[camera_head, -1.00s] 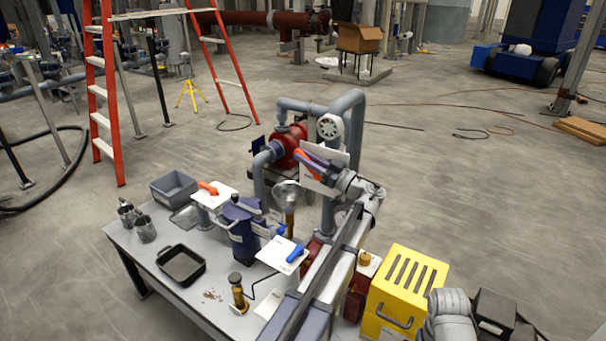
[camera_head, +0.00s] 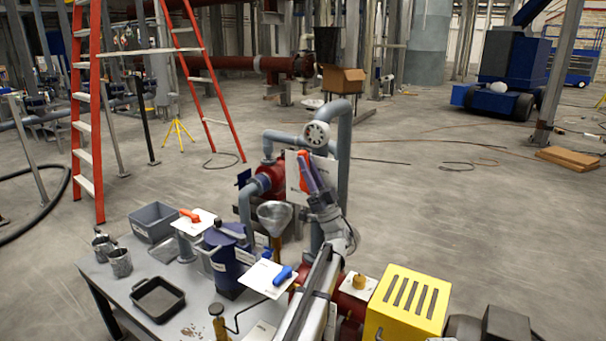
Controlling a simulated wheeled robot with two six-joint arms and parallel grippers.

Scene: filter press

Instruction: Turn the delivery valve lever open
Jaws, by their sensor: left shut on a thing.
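My left gripper (camera_head: 311,178) is shut on an orange-red lever (camera_head: 303,160) in front of a white plate (camera_head: 293,183) on the pipework. The lever stands steeply, leaning up and left, and the purple-blue fingers cover part of it. I take it for the delivery valve lever; its label cannot be read. My left arm reaches up to it from the bottom middle. The lever's pivot and the valve body are mostly hidden behind the gripper and wrist. My right gripper is not in view.
Grey pipes with a white round fitting (camera_head: 316,133) rise behind the gripper. Another orange lever (camera_head: 189,215) and a blue lever (camera_head: 283,275) sit on white plates over the grey bench (camera_head: 205,305). A yellow slotted box (camera_head: 408,300) stands at right. Open floor lies beyond.

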